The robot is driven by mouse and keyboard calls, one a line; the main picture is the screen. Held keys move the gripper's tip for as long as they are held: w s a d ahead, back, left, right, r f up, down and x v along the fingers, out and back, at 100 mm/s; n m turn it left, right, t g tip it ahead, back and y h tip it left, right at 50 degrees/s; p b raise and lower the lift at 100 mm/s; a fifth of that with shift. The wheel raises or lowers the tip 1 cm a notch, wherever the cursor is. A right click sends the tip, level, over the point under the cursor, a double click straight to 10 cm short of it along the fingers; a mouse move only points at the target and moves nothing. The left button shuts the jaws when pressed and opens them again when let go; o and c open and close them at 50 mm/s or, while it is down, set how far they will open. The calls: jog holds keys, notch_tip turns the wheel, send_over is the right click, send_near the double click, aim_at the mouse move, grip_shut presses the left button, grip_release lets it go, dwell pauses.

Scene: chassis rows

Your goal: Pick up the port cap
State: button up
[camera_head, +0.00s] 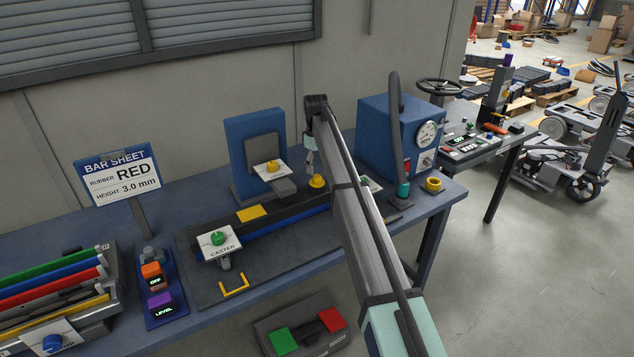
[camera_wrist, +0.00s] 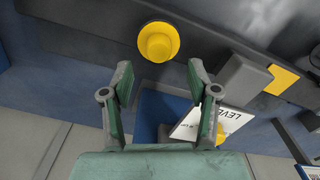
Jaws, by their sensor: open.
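A yellow round cap (camera_head: 317,182), which looks like the port cap, stands on the dark bar fixture (camera_head: 290,208) on the blue bench. My gripper (camera_head: 310,163) is just above it in the head view. In the wrist view the cap (camera_wrist: 158,42) lies beyond the fingertips, roughly centred between them. My gripper (camera_wrist: 160,76) is open, with nothing between its fingers. A gap shows between the fingertips and the cap. Another yellow cup-like piece (camera_head: 433,185) stands on the bench's right end; I cannot tell if it is also a cap.
A blue upright press (camera_head: 255,145) with a yellow-knobbed sign stands left of my gripper; its LEVEL sign (camera_wrist: 199,124) is close to the right finger. A blue gauge box (camera_head: 385,135) stands to the right. A CASTER sign (camera_head: 217,243) stands in front.

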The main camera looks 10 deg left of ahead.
aim_at(317, 176)
jog(key=shift+d+f+p, duration=0.15)
jog(key=shift+f+p, duration=1.15)
jog(key=shift+f, duration=1.35)
grip_shut()
